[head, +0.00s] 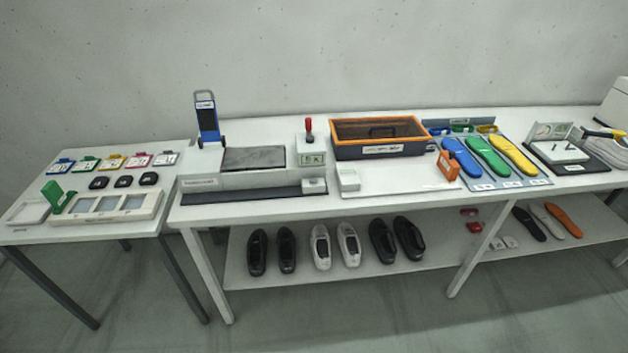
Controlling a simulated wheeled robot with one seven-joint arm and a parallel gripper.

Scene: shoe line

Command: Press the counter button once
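The long white table holds a white box (311,158) with small dark markings on its front, possibly a counter display. A red-topped upright lever or knob (309,130) stands on or just behind it. A smaller pale block (313,186) sits in front of it near the table's front edge. Another small white box (348,179) stands to its right. I cannot tell for certain which of these carries the counter button. My gripper is not in this view.
An orange-rimmed crate (380,150) stands behind right. Coloured insoles (488,157) lie farther right. Shoes (322,246) stand on the lower shelf.

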